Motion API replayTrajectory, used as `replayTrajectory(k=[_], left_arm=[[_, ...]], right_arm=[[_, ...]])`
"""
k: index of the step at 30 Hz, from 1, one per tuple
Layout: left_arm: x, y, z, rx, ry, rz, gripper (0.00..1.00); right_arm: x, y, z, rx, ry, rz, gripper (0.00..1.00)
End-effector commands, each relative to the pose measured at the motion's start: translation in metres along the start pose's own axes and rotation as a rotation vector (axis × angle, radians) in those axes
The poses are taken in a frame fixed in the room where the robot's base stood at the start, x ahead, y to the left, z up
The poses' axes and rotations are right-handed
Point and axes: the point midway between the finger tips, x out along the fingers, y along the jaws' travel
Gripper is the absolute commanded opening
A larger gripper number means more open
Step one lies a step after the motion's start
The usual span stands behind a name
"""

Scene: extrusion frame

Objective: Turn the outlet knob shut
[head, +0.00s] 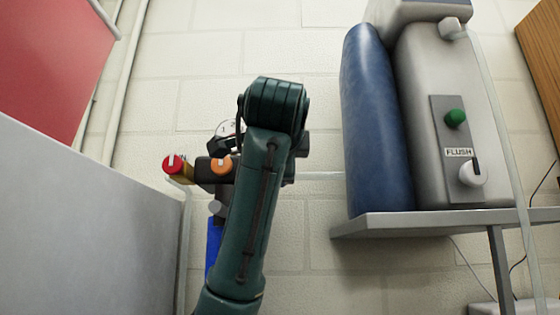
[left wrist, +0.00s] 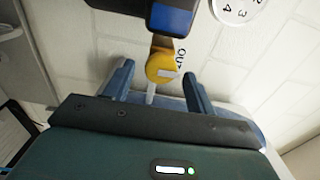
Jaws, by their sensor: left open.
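The outlet knob (left wrist: 160,68) is a round orange-yellow knob with a pale bar across it, beside a label reading OUT in the left wrist view. An orange knob (head: 221,167) with a pale mark, seemingly the same one, shows left of my arm in the head view. My left gripper (left wrist: 155,75) is open, with its two blue fingers apart on either side of the knob in the picture. I cannot tell whether they touch it. In the head view my green forearm hides most of this gripper. My right gripper is in neither view.
A red knob (head: 173,163) sits left of the orange one. A round gauge (left wrist: 238,10) is close by. A grey shelf (head: 400,222) at right carries a blue cylinder (head: 375,120) and a flush unit (head: 425,140). A grey panel (head: 85,230) stands at lower left.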

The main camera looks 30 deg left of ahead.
Motion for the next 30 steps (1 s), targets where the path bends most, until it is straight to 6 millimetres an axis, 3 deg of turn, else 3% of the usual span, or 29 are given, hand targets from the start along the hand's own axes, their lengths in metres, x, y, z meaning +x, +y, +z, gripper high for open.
replayTrajectory(k=[5, 12, 21, 30], left_arm=[[-0.025, 0.002, 0.000, 0.000, 0.002, -0.006, 0.56], [-0.083, 0.005, -0.001, -0.001, 0.003, -0.007, 0.56], [-0.119, 0.004, 0.000, -0.002, 0.002, -0.003, 0.56], [-0.130, 0.000, 0.000, 0.001, 0.000, -0.001, 0.56]], right_arm=[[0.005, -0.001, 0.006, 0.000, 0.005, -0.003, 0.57], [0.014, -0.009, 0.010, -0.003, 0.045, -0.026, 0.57], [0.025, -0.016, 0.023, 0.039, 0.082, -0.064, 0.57], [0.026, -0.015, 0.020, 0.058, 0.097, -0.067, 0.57]])
